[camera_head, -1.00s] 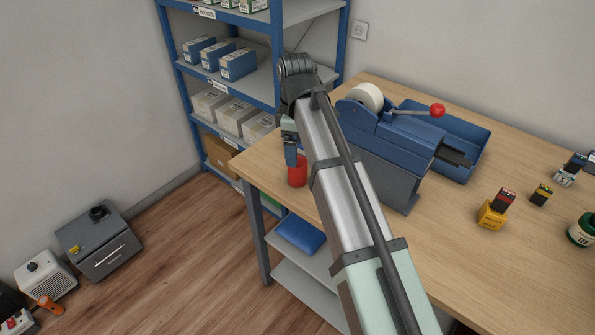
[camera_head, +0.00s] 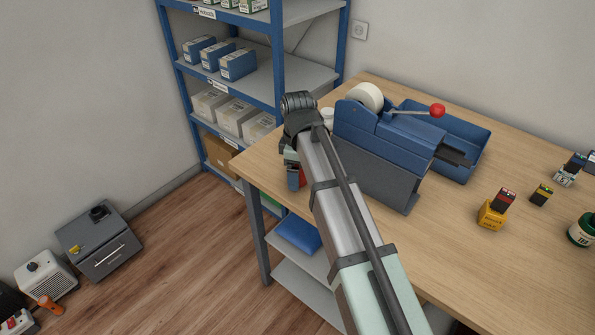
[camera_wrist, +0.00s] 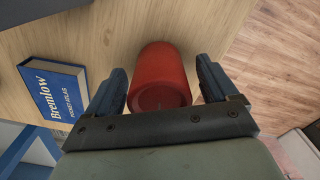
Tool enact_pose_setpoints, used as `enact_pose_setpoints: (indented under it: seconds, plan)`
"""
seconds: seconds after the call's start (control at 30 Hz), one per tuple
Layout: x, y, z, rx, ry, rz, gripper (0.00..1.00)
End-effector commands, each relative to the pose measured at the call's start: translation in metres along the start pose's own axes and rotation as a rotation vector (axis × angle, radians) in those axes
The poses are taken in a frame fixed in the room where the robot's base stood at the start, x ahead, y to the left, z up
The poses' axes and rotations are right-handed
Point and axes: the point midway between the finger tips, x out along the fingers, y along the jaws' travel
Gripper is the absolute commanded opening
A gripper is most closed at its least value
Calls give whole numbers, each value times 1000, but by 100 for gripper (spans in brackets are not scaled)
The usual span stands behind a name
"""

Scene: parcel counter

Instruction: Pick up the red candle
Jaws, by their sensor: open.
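The red candle (camera_wrist: 160,75) stands on the wooden table near its edge. In the wrist view it lies between the two fingers of my gripper (camera_wrist: 162,90), with a gap on each side, the right one narrow. My gripper is open and holds nothing. In the head view my gripper (camera_head: 293,178) is low at the table's left edge, and my arm hides most of the candle (camera_head: 302,176); only a red sliver shows.
A blue book (camera_wrist: 55,92) lies left of the candle in the wrist view. A blue tape dispenser (camera_head: 385,135) stands right of my arm. A blue shelf rack (camera_head: 278,70) stands behind. Stamps (camera_head: 491,214) sit on the right of the table.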

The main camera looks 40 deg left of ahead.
Motion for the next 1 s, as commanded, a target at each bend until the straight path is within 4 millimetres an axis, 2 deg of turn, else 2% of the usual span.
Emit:
enact_pose_setpoints:
  seconds: [0.2,0.87,1.0]
  plan:
    - [0,0,0,0,0,0,85]
    - [0,0,0,0,0,0,21]
    - [0,0,0,0,0,0,21]
